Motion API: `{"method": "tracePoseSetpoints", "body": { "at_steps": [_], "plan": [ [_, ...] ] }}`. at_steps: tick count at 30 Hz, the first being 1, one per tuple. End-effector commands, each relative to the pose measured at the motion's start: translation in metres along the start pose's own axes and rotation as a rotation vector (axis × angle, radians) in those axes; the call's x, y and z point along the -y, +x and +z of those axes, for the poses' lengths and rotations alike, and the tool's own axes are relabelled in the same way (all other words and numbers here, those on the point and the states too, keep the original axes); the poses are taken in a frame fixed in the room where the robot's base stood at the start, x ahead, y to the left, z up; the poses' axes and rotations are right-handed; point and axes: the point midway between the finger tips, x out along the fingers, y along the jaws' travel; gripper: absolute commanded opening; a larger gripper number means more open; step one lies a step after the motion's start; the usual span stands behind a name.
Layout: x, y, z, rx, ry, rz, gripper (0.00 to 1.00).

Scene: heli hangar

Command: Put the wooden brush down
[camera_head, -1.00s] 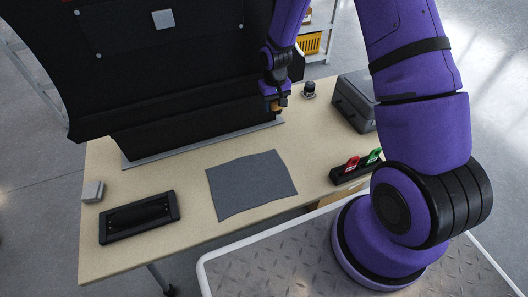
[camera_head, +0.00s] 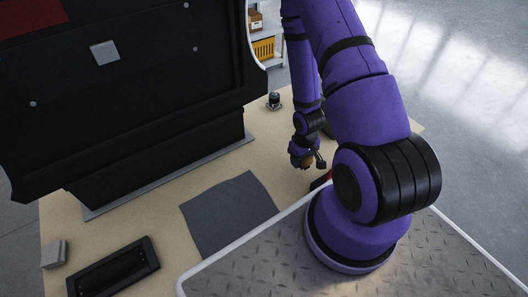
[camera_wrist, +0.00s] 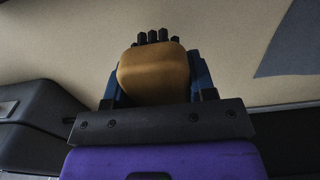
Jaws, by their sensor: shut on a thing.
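The wooden brush (camera_wrist: 153,72) is in my gripper (camera_wrist: 153,88); in the wrist view its rounded tan wooden body fills the space between the blue fingers, with dark bristle tufts showing past its far edge. In the head view my gripper (camera_head: 304,160) is over the right part of the table (camera_head: 165,187), close to its front edge, and only a small brown bit of the brush shows there. The brush appears to be above the tabletop; the exact gap cannot be told.
A grey cloth (camera_head: 229,215) lies mid-table, left of my gripper. A black tray (camera_head: 114,271) and a small grey block (camera_head: 55,254) are at the left. A dark case (camera_wrist: 35,115) shows in the wrist view. A small black knob-like object (camera_head: 274,101) stands at the back. A large black panel (camera_head: 120,85) stands behind.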

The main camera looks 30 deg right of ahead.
Motion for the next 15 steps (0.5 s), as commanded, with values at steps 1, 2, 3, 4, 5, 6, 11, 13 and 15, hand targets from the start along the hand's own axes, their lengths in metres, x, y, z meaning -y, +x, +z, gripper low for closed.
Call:
{"method": "tracePoseSetpoints", "body": {
  "at_steps": [1,2,3,4,5,6,11,13,15],
  "plan": [
    [0.006,0.001,-0.01,-0.004,-0.006,-0.001,0.28],
    [0.01,0.001,-0.016,-0.004,-0.006,-0.001,0.28],
    [0.015,0.002,-0.024,-0.004,-0.006,0.0,0.28],
    [0.018,0.003,-0.029,-0.004,-0.007,0.0,0.28],
    [0.022,0.004,-0.035,-0.004,-0.007,0.0,0.28],
    [0.027,0.004,-0.043,-0.004,-0.005,0.0,0.28],
    [0.047,0.008,-0.075,-0.004,-0.006,0.0,0.28],
    [0.055,0.009,-0.087,-0.004,-0.004,0.0,0.28],
    [0.061,0.01,-0.098,-0.002,-0.003,0.0,0.28]
  ]
}}
